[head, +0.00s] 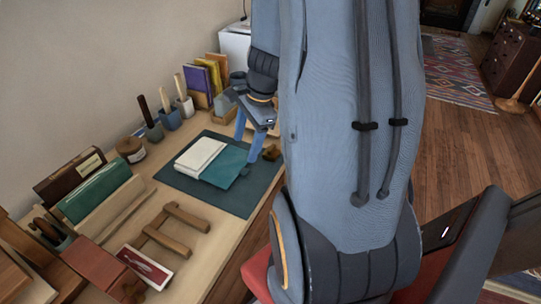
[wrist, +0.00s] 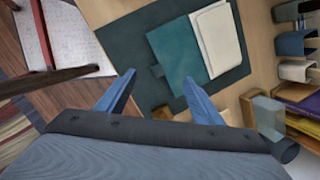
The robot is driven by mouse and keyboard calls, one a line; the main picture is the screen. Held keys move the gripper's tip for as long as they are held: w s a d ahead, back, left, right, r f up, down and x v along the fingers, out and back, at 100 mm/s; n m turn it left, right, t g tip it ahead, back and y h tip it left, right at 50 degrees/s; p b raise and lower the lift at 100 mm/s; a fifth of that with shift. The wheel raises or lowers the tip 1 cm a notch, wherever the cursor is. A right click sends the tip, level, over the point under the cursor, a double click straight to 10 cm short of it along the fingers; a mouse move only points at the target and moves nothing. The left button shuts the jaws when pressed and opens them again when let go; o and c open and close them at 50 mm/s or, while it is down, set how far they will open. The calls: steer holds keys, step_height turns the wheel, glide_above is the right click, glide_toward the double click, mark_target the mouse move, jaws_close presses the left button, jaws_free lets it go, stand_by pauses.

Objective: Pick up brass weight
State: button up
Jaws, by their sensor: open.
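A small brown, knobbed piece (head: 271,153) sits by the right edge of the dark green mat (head: 222,202) in the head view; it may be the brass weight, but I cannot tell for sure. My gripper (head: 243,155) is open and empty above the mat, just left of that piece, pointing down. In the wrist view my gripper (wrist: 160,76) has its fingers spread apart over the mat, near the edge of a teal book (wrist: 180,50).
Pots with brushes (head: 168,118) and upright books (head: 203,80) stand along the wall. A wooden frame (head: 170,228), a red card (head: 142,266) and book racks (head: 100,195) fill the near left. The mat's left part is clear.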

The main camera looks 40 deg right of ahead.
mark_target(272, 147)
steer(key=d+f+m+t+b, duration=0.15)
steer(key=d+f+m, duration=0.25)
steer(key=d+m, duration=0.8)
steer(key=shift+n, duration=0.3)
steer(key=shift+w+d+x, duration=0.1)
steer(key=shift+d+x, duration=0.1)
steer(key=shift+x, duration=1.05)
steer(key=shift+w+d+x, duration=0.1)
steer(key=shift+d+x, duration=0.15)
steer(key=shift+x, duration=1)
steer(key=shift+d+x, duration=0.2)
steer(key=shift+x, duration=1.05)
steer(key=shift+c, duration=0.4)
steer(key=shift+t, duration=0.25)
steer(key=c, duration=1.4)
